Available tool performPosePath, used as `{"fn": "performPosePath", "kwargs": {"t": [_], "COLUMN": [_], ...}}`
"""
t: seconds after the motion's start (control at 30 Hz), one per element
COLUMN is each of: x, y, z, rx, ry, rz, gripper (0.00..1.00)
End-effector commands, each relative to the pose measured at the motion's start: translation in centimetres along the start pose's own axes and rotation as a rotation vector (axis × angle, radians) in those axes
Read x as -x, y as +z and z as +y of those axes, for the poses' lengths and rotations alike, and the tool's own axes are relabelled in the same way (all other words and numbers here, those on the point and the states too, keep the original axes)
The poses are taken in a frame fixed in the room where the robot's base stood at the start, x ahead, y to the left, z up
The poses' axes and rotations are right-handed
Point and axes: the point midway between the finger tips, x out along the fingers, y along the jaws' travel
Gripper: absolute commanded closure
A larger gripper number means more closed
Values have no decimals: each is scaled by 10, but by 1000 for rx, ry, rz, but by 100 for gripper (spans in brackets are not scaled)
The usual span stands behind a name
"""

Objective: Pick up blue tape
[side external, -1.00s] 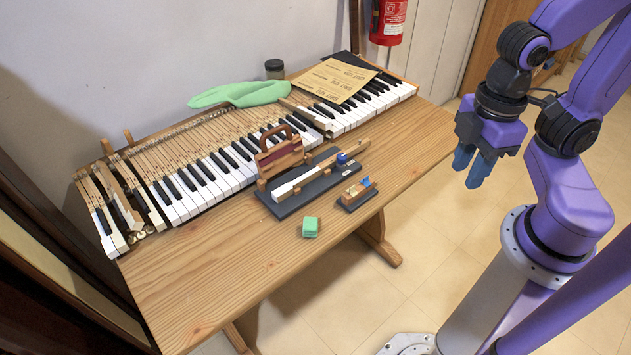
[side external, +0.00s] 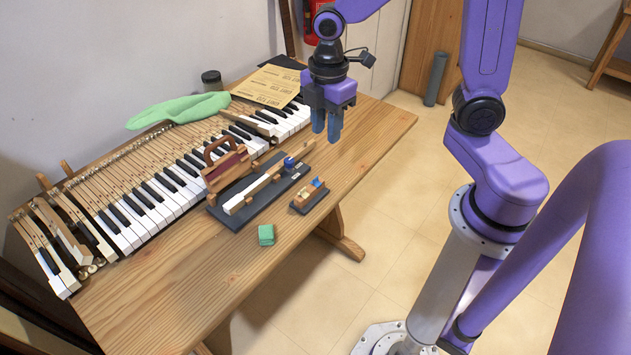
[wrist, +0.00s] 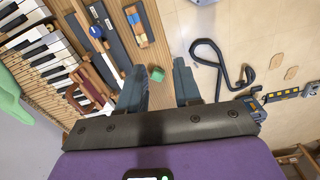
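A small round blue item (side external: 289,163) sits at the far end of a dark block holding a single piano key; the wrist view shows it too (wrist: 96,31). Another small blue piece (side external: 317,182) sits on a little wooden block, also in the wrist view (wrist: 132,18). I cannot tell for sure which is the tape.
A green block (side external: 266,235) lies near the table's front edge. A wooden piece with a curved handle (side external: 223,165) stands beside the dark block. The long keyboard (side external: 160,190) fills the back, with a green cloth (side external: 178,110) on it. The front-left tabletop (side external: 170,300) is clear.

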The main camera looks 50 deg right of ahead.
Motion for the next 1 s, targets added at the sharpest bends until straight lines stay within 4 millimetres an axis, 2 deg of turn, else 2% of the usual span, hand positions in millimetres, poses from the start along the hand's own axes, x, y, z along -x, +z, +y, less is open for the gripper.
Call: {"fn": "performPosePath", "kwargs": {"t": [0.1, 0.3, 0.47, 1.0], "x": [-8, -16, -26, -111], "y": [9, 21, 23, 24], "z": [26, 50, 54, 52], "rx": [46, 104, 118, 116], "ry": [-6, -7, -9, -12], "rz": [-4, -4, -5, -6], "gripper": [67, 67, 67, 67]}}
